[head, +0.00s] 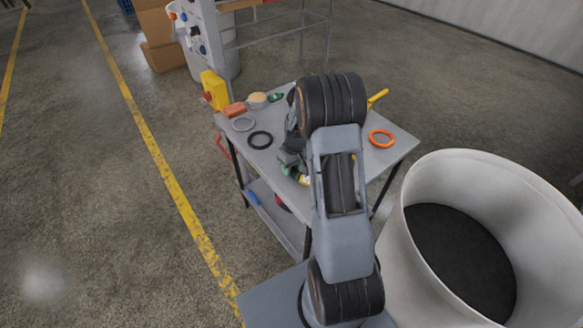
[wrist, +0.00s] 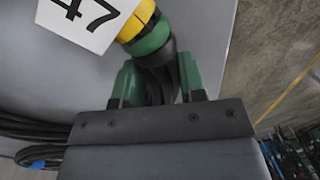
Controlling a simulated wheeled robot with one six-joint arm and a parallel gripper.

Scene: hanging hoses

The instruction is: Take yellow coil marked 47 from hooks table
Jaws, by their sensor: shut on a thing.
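The coil marked 47 shows in the wrist view as dark strands with a yellow band (wrist: 138,20) and a green band beside it. Its white tag (wrist: 88,18) reads 47. My gripper (wrist: 160,80) has its green fingers on either side of the dark strands and is shut on them. In the head view, a bit of yellow and green (head: 303,178) shows beside my arm at the table (head: 335,195). My arm hides much of the coil and gripper there.
A large white tub (head: 415,225) stands right of the table. Black cable (wrist: 30,128) shows left in the wrist view.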

